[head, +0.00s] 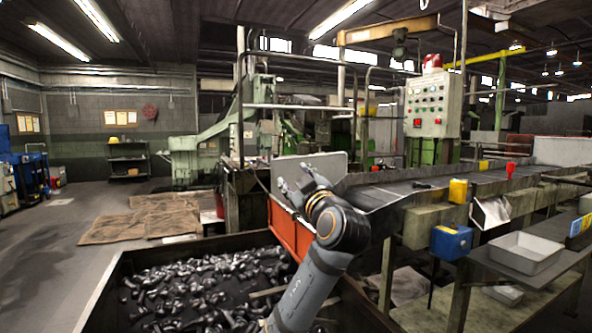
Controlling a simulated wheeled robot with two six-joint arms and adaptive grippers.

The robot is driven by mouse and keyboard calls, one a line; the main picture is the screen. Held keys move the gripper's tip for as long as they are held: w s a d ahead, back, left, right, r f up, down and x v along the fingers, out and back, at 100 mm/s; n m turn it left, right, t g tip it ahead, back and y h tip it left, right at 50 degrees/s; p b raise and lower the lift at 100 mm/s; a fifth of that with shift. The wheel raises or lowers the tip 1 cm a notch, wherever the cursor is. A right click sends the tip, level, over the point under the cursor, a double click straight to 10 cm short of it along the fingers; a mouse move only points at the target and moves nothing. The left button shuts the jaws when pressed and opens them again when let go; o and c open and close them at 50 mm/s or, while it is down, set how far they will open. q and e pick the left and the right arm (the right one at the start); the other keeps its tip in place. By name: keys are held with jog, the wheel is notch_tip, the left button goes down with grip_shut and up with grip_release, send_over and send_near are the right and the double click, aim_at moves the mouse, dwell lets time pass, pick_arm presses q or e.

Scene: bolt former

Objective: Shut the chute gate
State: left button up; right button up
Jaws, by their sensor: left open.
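A flat light grey plate with rounded corners, which looks like the chute gate (333,164), stands upright at the left end of the conveyor, above the orange chute (283,228). My left gripper (284,184) is open and empty in front of the plate's left part, its fingers pointing up and left. It overlaps the plate in the picture; I cannot tell whether they touch. My wrist and forearm hide part of the chute and the plate's lower edge. My right gripper is not in view.
A large dark bin (112,277) with many metal bolts lies below the chute. The conveyor (420,187) runs to the right, with a yellow box (458,191), a blue box (451,241) and a grey tray (525,254) near it. A control panel (433,104) stands behind.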

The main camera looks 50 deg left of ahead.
pick_arm(q)
jog(key=shift+r, duration=2.1)
